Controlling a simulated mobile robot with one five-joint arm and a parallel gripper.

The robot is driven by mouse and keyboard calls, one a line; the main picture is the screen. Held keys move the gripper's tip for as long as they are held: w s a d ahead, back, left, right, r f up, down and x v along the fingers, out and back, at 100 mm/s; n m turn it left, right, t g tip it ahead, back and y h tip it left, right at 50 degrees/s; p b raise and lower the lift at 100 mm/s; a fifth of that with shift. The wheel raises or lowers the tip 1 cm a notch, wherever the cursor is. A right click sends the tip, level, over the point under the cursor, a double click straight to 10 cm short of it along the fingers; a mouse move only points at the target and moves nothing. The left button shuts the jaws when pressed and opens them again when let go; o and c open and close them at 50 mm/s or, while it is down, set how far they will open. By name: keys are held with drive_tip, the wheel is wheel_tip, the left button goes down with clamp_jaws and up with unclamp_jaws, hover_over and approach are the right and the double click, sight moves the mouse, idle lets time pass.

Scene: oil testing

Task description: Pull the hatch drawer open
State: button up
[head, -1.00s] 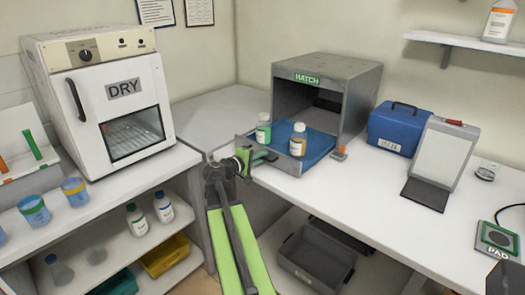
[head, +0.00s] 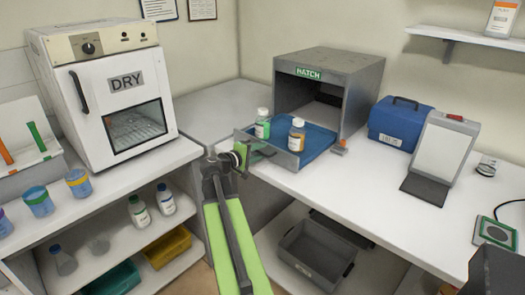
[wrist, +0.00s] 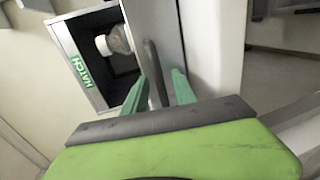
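The hatch drawer (head: 277,158) is a blue tray with a grey rim. It stands well out of the grey hatch box (head: 345,85), which carries a green HATCH label. A green-labelled bottle (head: 262,124) and an orange-labelled bottle (head: 297,136) stand upright in it. My gripper (head: 252,153) is at the drawer's front left. In the wrist view, the green fingers (wrist: 160,85) are apart, on either side of the dark drawer handle (wrist: 153,68). A gap shows between them, and I see no firm grip. The handle is mostly hidden in the head view.
A white DRY oven (head: 108,95) stands on the left bench. A blue case (head: 400,122) and a clipboard stand (head: 443,148) are right of the hatch. A grey bin (head: 318,258) is on the shelf below. The white counter in front of the case is clear.

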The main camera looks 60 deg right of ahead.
drive_tip(key=p+v, duration=0.3)
drive_tip(key=v, duration=1.4)
drive_tip(key=shift+a, duration=0.25)
drive_tip(key=w+a+f+n+t+y+p, duration=0.1)
drive_tip(key=w+a+t+p, duration=0.1)
drive_tip(key=w+a, duration=0.3)
drive_tip(key=w+a+n+t+y+p, duration=0.1)
drive_tip(key=w+a+p, duration=0.2)
drive_tip(key=a, duration=0.5)
drive_tip(key=a+f+y, duration=0.4)
drive_tip(key=a, duration=0.6)
drive_tip(key=a+f+y+p, duration=0.1)
drive_tip(key=a+f+y, duration=0.3)
drive_tip(key=a, duration=0.6)
drive_tip(key=a+f+y, duration=0.4)
drive_tip(key=a+y, duration=0.1)
drive_tip(key=a, duration=0.5)
drive_tip(key=shift+s+a+g+p, duration=0.3)
drive_tip(key=shift+s+a, duration=0.05)
drive_tip(key=shift+s, duration=0.05)
